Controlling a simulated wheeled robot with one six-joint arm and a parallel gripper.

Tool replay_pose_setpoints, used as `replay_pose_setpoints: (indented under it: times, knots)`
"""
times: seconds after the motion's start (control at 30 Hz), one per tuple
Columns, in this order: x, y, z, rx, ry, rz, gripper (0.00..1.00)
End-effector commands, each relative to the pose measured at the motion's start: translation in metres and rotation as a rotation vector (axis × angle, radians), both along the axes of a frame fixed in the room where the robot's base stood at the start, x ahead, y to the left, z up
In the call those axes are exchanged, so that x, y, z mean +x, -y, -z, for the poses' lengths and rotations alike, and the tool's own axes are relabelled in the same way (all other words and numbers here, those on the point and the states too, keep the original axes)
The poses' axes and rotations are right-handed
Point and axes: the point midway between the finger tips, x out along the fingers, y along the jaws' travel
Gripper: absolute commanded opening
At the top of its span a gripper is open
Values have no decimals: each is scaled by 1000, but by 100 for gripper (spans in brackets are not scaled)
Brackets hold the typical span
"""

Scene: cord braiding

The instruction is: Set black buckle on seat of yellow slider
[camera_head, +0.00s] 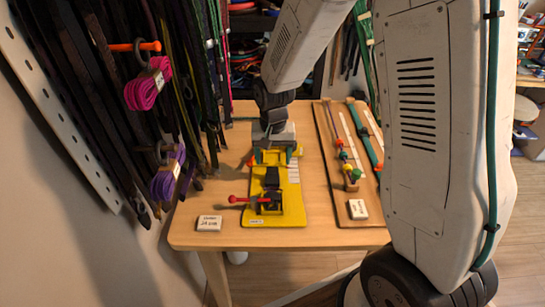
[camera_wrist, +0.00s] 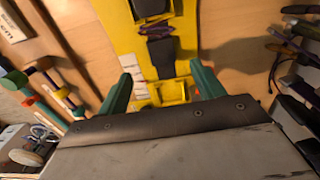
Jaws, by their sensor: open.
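A yellow board (camera_head: 290,210) lies on the wooden table, with a black block (camera_head: 272,178) on its middle that I take to be the black buckle. In the wrist view the black block (camera_wrist: 162,55) lies beyond my fingertips. A yellow slider (camera_head: 270,157) sits at the far end of the board. It also shows in the wrist view (camera_wrist: 172,92), between my green fingers. My gripper (camera_wrist: 162,78) is open, with a finger on either side of the slider and nothing held. In the head view my gripper (camera_head: 276,151) partly hides the slider; I cannot tell whether they touch.
A dark clamp with a red handle (camera_head: 238,199) stands at the board's near end. A brown board with coloured beads (camera_head: 345,165) lies to the right. A white label block (camera_head: 209,223) sits front left. Hanging cords and a pink bundle (camera_head: 148,88) crowd the left side.

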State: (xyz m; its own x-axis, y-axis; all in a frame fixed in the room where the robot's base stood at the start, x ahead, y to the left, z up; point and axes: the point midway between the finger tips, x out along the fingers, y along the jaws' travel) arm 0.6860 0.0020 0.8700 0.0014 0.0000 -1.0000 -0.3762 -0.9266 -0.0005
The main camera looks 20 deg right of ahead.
Motion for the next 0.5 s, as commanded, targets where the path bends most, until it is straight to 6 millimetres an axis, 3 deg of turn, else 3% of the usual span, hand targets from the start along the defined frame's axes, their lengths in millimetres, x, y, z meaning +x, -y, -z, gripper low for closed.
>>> replay_pose_setpoints:
  times: [0.5]
  knots:
    - [2,-1,67,0,-5,7,67]
